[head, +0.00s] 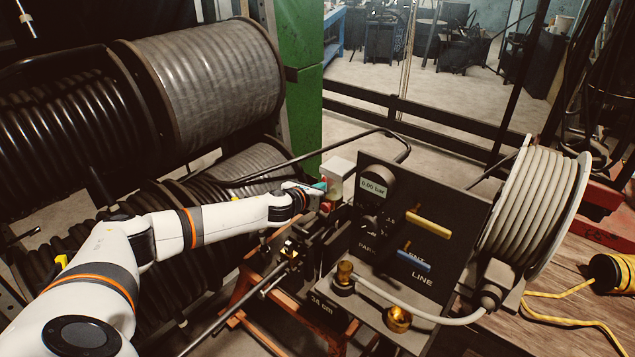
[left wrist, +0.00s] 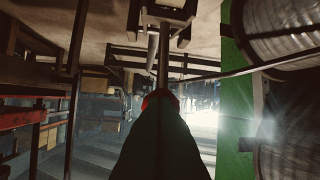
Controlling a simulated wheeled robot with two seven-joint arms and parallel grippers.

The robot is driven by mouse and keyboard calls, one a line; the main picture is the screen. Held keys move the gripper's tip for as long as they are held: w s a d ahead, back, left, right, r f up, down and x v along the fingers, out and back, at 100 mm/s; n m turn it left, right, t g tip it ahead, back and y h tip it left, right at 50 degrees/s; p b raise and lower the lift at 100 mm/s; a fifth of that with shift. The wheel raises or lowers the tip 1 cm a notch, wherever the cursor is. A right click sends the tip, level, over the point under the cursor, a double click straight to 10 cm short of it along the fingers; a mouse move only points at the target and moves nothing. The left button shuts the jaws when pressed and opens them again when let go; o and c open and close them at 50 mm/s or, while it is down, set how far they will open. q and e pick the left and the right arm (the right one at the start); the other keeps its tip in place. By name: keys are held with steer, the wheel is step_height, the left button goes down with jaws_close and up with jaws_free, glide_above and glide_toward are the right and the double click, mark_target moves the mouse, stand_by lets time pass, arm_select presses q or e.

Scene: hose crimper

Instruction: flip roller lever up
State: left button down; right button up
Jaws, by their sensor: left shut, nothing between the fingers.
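My left gripper (head: 318,187) reaches in from the left to the white box (head: 338,175) behind the dark control panel (head: 425,235). Its teal fingertips are shut, with nothing seen between them. Small red parts (head: 327,207) show just below the fingertips. In the left wrist view the shut dark green fingers (left wrist: 160,125) point at a red end (left wrist: 160,97) on a dark rod (left wrist: 163,65). This may be the roller lever; I cannot tell for sure, nor whether the fingers touch it. My right gripper is in neither view.
Large hose reels (head: 205,80) stand at the left beside a green post (head: 305,115). The panel carries a yellow handle (head: 428,223) and a blue handle (head: 413,261). A pale hose reel (head: 535,205) stands at the right. A dark bent bar (head: 300,158) passes behind the gripper.

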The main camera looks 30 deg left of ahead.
arm_select(q)
steer(key=w+r+p, duration=0.2)
steer(key=w+p, duration=0.1)
steer(key=w+r+p, duration=0.1)
steer(key=w, duration=0.1)
steer(key=shift+d+r, duration=0.25)
steer(key=shift+r, duration=0.1)
steer(key=shift+w+r+p, duration=0.4)
steer(key=shift+w+p, duration=0.15)
steer(key=shift+w, duration=0.25)
